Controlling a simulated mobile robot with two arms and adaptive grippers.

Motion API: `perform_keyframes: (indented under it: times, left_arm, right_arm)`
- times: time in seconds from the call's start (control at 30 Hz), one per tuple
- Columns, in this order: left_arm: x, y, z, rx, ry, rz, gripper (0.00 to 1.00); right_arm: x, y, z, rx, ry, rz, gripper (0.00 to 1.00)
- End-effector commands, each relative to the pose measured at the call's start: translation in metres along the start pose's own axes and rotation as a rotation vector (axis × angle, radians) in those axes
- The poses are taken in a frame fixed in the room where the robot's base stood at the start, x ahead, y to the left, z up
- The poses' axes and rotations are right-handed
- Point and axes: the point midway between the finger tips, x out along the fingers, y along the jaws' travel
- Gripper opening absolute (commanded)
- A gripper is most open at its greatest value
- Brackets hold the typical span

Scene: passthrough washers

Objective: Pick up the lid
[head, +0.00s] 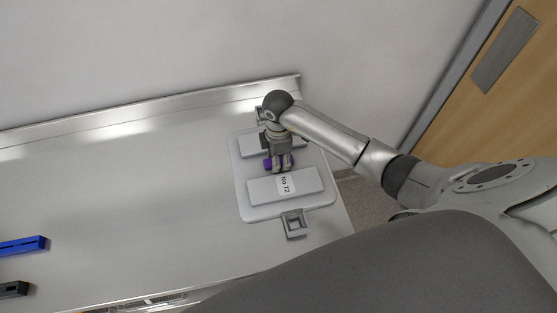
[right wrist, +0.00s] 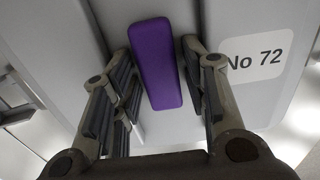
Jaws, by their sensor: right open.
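The lid (head: 246,200) is a pale grey, rounded rectangular plate with raised panels and a "No 72" label, lying at the right end of the metal bench. Its purple handle (head: 267,164) sits between the panels. In the right wrist view the purple handle (right wrist: 156,62) lies between the two fingers, with gaps on both sides. My right gripper (head: 281,169) is open over the handle, pointing down. The right wrist view shows its spread fingers (right wrist: 158,95). My left gripper is not in view.
A grey square latch (head: 294,223) stands at the lid's near edge. A blue block (head: 22,245) and a dark block (head: 13,289) lie at the far left. The middle of the bench (head: 130,190) is clear. A wall and a wooden door (head: 515,100) stand behind.

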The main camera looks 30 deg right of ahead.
Motion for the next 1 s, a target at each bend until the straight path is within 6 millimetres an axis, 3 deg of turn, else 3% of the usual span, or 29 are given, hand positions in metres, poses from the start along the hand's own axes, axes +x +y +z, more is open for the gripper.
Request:
perform_keyframes:
  times: [0.2,0.5,1.0]
  left_arm:
    - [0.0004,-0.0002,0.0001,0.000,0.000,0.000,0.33]
    - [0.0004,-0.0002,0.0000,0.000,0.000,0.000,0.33]
    - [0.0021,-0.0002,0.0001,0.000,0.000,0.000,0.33]
  right_arm:
    - [0.0005,0.0002,-0.0001,0.000,0.000,0.001,0.39]
    - [0.0000,0.0004,-0.0001,0.000,0.001,0.001,0.00]
    - [-0.0034,0.0020,-0.0006,0.000,0.003,0.005,0.00]
